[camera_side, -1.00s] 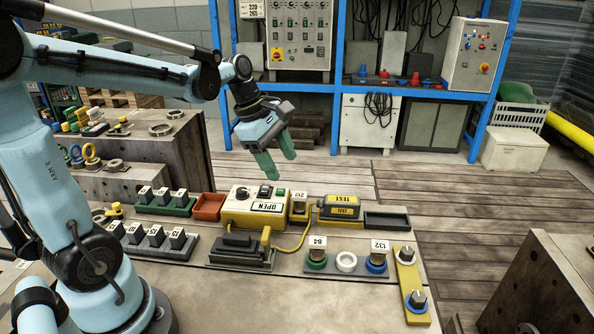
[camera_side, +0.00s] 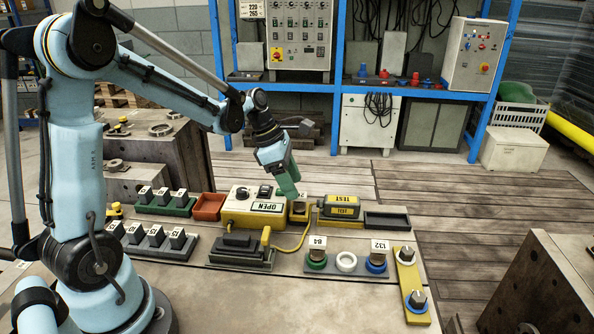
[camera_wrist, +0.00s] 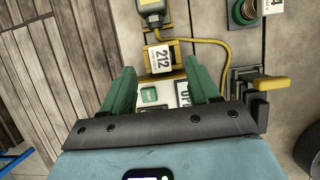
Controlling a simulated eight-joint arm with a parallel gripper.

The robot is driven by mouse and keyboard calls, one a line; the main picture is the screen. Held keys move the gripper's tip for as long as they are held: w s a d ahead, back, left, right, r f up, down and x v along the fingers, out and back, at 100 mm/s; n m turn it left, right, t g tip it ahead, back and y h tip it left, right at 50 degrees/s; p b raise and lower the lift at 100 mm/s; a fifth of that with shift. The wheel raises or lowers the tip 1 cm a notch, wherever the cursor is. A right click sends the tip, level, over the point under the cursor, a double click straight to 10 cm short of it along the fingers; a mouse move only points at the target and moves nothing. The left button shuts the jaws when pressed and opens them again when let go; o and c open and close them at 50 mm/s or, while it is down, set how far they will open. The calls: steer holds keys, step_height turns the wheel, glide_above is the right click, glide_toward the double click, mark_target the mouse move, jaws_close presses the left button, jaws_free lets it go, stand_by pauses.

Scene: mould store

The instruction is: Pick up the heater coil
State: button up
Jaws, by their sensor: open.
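My gripper (camera_side: 289,186) is open and empty. Its green fingers point down just above the back right of the yellow OPEN box (camera_side: 240,208), near the small yellow block (camera_side: 299,214) with a 212 tag. In the wrist view the 212 block (camera_wrist: 160,60) lies just beyond and between the fingertips (camera_wrist: 158,72). Which piece is the heater coil is not certain. A brown, ribbed, coil-like piece (camera_side: 317,254) tagged 84 sits in a green ring, and a similar piece (camera_side: 377,258) tagged 132 sits in a blue ring. Between them is an empty white ring (camera_side: 346,262).
A red tray (camera_side: 208,207) and dark tray (camera_side: 387,219) flank the row. Tagged dark blocks (camera_side: 156,236) stand left. A yellow strip (camera_side: 412,290) carries knobs.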

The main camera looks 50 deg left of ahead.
mark_target(300, 204)
steer(key=shift+x, duration=2.5)
steer(key=shift+c, duration=0.4)
jaws_close()
